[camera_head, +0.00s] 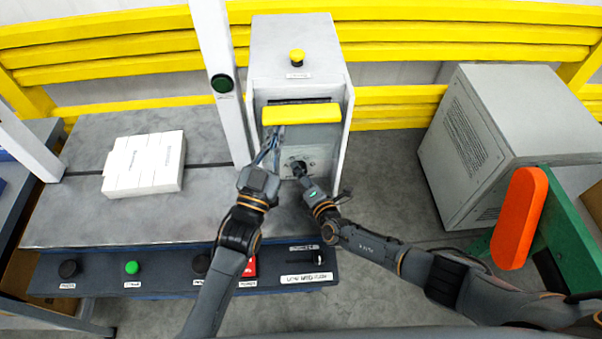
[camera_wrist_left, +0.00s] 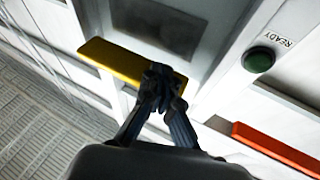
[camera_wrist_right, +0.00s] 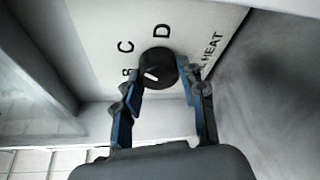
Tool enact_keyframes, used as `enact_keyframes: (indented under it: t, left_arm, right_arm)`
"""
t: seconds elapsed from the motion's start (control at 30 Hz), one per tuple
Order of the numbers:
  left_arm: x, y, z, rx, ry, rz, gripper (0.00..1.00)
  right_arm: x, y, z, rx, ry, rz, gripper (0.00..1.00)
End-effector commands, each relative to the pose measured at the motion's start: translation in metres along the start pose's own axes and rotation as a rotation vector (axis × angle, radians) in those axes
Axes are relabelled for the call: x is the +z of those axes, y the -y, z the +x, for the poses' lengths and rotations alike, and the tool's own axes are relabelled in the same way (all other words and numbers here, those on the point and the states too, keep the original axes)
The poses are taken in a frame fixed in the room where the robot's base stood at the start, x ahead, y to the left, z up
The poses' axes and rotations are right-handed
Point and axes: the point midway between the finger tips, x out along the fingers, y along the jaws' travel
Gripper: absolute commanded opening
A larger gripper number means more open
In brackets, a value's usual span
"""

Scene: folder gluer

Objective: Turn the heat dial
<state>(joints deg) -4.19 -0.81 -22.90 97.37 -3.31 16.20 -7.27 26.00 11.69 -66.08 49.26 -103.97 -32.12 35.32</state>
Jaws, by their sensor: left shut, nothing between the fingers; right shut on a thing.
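The heat dial (camera_wrist_right: 158,66) is a round black knob with a white pointer mark, on a pale panel with the letters C and D, a partly hidden letter and the word HEAT. The mark points to the lower left in the right wrist view. My right gripper (camera_wrist_right: 164,84) has its fingers on either side of the dial, shut on it. In the head view my right gripper (camera_head: 300,174) covers much of the dial. My left gripper (camera_wrist_left: 163,78) is shut and empty, its tips at the yellow bar (camera_wrist_left: 115,62); I cannot tell whether they touch it.
The yellow bar (camera_head: 301,114) crosses the front of the white cabinet (camera_head: 296,40). A green READY button (camera_head: 222,83) sits on the white post left of it. A white carton stack (camera_head: 145,165) lies on the grey table (camera_head: 90,222). A grey box (camera_head: 500,140) stands right.

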Motion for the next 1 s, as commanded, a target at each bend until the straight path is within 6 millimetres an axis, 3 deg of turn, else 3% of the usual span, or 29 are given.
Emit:
enact_keyframes:
  t: [0.5, 1.0]
  left_arm:
    - [-0.0017, 0.0003, 0.0005, -0.001, -0.005, 0.000, 0.00]
    - [-0.0015, 0.0003, 0.0005, -0.001, -0.004, 0.000, 0.00]
  right_arm:
    - [0.0003, 0.0043, -0.0001, 0.151, 0.003, 0.379, 0.09]
    - [0.0005, 0.0049, -0.0010, 0.202, 0.001, 0.505, 0.09]
